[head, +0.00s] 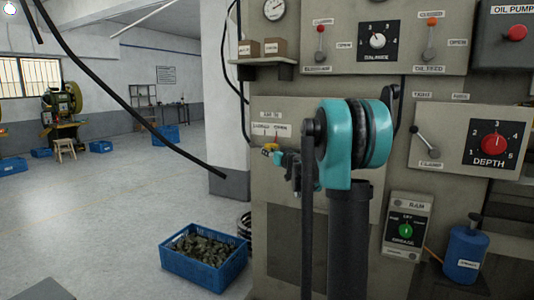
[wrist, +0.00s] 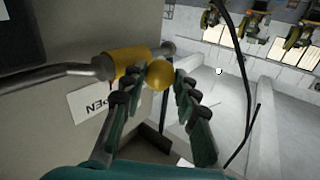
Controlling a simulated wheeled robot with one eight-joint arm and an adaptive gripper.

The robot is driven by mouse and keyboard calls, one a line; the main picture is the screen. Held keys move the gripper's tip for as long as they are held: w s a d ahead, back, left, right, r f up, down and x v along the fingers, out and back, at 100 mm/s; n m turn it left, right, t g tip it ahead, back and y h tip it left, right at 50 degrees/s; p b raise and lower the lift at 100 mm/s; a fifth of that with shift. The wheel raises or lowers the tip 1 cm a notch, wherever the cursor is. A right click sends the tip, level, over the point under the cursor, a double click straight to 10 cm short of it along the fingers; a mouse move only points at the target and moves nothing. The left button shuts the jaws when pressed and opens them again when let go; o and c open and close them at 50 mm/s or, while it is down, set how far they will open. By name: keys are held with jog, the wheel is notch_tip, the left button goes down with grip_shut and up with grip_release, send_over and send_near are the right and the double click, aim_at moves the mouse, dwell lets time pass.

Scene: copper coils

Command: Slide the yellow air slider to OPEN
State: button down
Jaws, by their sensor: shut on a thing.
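The yellow air slider (wrist: 126,62) is a yellow sleeve on a grey pipe, with a round yellow knob facing the wrist camera. My gripper (wrist: 162,78) is shut on the knob, one finger on each side. My arm hides part of that area. Exactly where the sleeve stands along the pipe is hard to tell.
The grey machine panel carries levers, a balance dial (head: 378,41), a depth dial (head: 494,144) and a red oil pump button (head: 516,32). A blue crate (head: 205,263) of dark pieces stands on the floor at lower left. A blue can (head: 464,252) is at lower right.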

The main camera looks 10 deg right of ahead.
jog(key=c, duration=1.1)
grip_release()
jog(key=shift+s+d, duration=0.15)
jog(key=shift+c, duration=0.2)
jog(key=v, duration=1.2)
jog(key=s+a+f+n+g, duration=0.1)
jog(key=s+a+f+g, duration=0.4)
jog(key=s+f, duration=0.4)
jog(key=s+a+f+g, duration=0.2)
jog(key=s+a+f, duration=0.5)
jog(key=s+f, duration=0.15)
jog(key=s+d+f+m+g+h, duration=0.1)
jog(key=s+d+f+g+h, duration=0.1)
jog(key=s+f, duration=0.6)
jog(key=s+d+f+m+g+h, duration=0.2)
jog(key=s+f, duration=0.6)
jog(key=s, duration=0.4)
jog(key=d+g+h, duration=0.1)
jog(key=d+g, duration=0.1)
jog(key=shift+s+d+f+m+h, duration=0.25)
jog(key=shift+s+d+m+h, duration=0.05)
jog(key=shift+s, duration=0.05)
